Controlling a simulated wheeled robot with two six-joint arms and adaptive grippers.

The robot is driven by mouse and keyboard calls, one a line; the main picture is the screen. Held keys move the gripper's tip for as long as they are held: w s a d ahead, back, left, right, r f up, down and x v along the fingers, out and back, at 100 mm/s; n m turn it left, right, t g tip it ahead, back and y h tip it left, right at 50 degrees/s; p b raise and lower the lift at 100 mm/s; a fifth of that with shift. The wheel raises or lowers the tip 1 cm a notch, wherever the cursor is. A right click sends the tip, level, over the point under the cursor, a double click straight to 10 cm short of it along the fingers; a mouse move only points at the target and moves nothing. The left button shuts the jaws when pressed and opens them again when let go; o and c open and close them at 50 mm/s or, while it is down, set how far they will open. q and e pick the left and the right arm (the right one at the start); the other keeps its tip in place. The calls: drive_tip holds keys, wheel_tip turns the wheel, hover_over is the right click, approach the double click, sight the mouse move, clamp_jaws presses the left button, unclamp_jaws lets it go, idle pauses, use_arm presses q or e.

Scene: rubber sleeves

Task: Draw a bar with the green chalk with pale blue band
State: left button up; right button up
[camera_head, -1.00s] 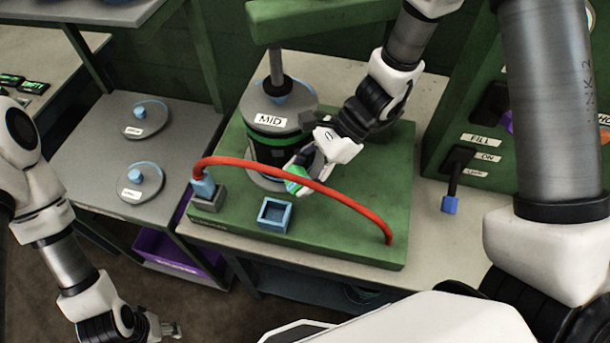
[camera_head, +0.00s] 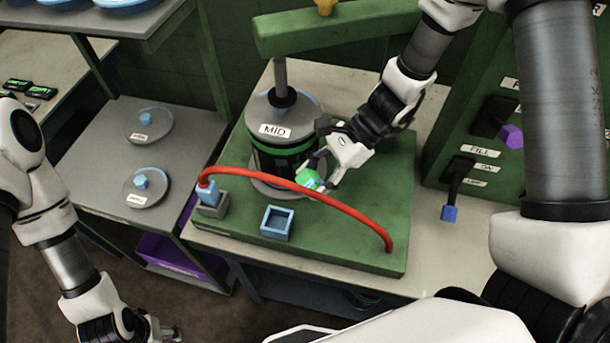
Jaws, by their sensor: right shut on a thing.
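The green chalk with a pale blue band (camera_head: 309,180) is in the jaws of my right gripper (camera_head: 318,174). It is beside the lower right side of the dark cylinder (camera_head: 267,163), behind the red hose; whether it touches the cylinder is unclear. The cylinder has a grey top with a "MID" label and a bright green stripe around its dark side. The gripper partly hides the chalk. My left gripper (camera_head: 168,330) is low at the bottom left, away from the cylinder, its fingers too small to judge.
A red hose (camera_head: 345,206) arches across the front of the green base (camera_head: 365,240). A blue square socket (camera_head: 277,222) sits on the base. Two grey lids (camera_head: 148,187) lie on the left shelf. A green panel with levers (camera_head: 475,150) stands at the right.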

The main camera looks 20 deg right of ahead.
drive_tip(key=shift+d+r+p, duration=0.15)
drive_tip(key=shift+d+p, duration=0.25)
drive_tip(key=shift+d, duration=0.45)
drive_tip(key=shift+w+d, duration=0.1)
drive_tip(key=a+b, duration=0.1)
drive_tip(key=b, duration=0.1)
drive_tip(key=a+b, duration=0.1)
drive_tip(key=a, duration=0.1)
drive_tip(key=shift+a+f+b, duration=0.3)
drive_tip(key=shift+f+b, duration=0.05)
drive_tip(key=shift+a+r, duration=0.1)
drive_tip(key=shift+a, duration=0.15)
drive_tip(key=shift+r, duration=0.15)
use_arm(q)
wheel_tip(320, 180, down, 2)
drive_tip(key=shift+f, duration=0.1)
drive_tip(key=shift+f, duration=0.1)
use_arm(e)
drive_tip(key=shift+s, duration=0.2)
